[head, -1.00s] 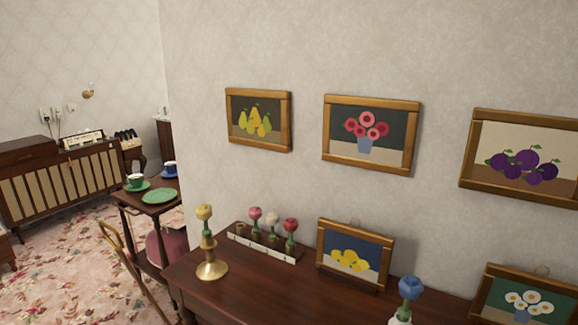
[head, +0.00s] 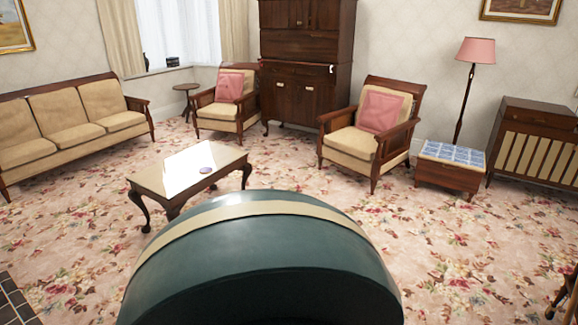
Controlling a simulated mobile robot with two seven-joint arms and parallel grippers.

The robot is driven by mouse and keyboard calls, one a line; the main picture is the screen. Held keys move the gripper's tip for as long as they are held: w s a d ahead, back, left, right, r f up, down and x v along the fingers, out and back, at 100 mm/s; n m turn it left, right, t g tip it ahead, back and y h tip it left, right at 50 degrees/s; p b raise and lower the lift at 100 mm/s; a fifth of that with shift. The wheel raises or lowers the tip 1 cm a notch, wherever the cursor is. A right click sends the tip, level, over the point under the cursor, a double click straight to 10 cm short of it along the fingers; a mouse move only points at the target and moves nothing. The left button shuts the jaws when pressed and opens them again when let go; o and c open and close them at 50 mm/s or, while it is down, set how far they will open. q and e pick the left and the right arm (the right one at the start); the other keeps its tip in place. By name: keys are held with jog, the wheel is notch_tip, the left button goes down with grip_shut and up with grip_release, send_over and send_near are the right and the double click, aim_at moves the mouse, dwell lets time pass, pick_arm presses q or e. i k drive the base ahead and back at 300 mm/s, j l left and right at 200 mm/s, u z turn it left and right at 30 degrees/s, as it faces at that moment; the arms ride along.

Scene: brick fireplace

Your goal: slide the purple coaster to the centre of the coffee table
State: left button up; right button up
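The coffee table (head: 165,178) stands on the carpet left of the middle of the head view, some way off. It has a pale, shiny top and dark curved legs. Nothing else shows on the tabletop. Neither of my grippers is in view.
A cream sofa (head: 70,124) stands at the left. Two armchairs (head: 227,104) (head: 372,122) with pink cushions stand behind the table. A tiled side table (head: 452,154) and floor lamp (head: 475,52) are at the right. Open carpet (head: 430,240) lies in front of these.

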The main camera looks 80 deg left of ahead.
aim_at(207, 170)
jog(key=u, duration=3.2)
jog(key=i+l+z, duration=0.1)
jog(key=i+z, duration=0.3)
jog(key=i, duration=2.4)
jog(key=i+u, duration=0.2)
jog(key=i, duration=0.35)
jog(key=i+l+u, duration=0.15)
jog(key=i, duration=0.4)
jog(key=i+l+u, duration=0.2)
jog(key=i, duration=0.35)
jog(key=i+l+u, duration=0.2)
jog(key=i+l, duration=0.2)
jog(key=i, duration=0.1)
